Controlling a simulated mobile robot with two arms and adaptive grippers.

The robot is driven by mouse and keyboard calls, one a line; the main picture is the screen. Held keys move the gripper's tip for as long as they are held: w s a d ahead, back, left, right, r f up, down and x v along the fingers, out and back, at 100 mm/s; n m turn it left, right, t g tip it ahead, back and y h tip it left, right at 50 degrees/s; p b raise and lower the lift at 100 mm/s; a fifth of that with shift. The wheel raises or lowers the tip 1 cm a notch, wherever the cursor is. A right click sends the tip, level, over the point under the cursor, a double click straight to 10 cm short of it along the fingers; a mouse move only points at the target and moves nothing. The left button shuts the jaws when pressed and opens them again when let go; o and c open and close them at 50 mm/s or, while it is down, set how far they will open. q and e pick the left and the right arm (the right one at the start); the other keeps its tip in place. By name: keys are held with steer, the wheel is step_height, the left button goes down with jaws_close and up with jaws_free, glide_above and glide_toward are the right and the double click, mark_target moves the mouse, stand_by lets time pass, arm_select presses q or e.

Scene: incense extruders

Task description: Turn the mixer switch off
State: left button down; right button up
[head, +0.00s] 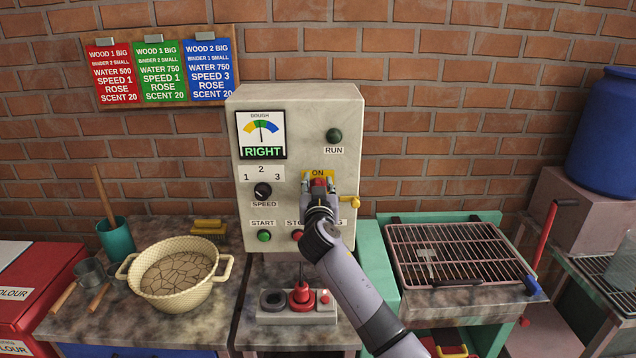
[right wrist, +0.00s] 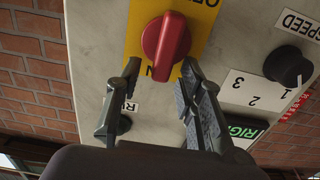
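The mixer switch is a red knob on a yellow plate on the front of the grey control box (head: 345,110). In the right wrist view, which is upside down, the red knob (right wrist: 166,48) stands nearly lengthwise between the ON and partly cut-off OFF labels. In the head view the ON label shows above it. My right gripper (head: 318,186) is in front of the plate and hides much of it. In the wrist view the right gripper (right wrist: 160,70) is open, with one finger on each side of the knob's ON end; contact is not clear. My left gripper is out of view.
The box carries a speed dial (head: 263,190), a green start button (head: 264,236), a partly hidden red stop button (head: 298,235) and a gauge reading RIGHT (head: 262,135). A yellow lever (head: 352,202) sticks out at the right. A woven pot (head: 180,273) stands left, a wire rack (head: 458,255) right.

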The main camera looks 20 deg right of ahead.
steer(key=shift+w, duration=0.15)
jaws_close()
stand_by(0.4)
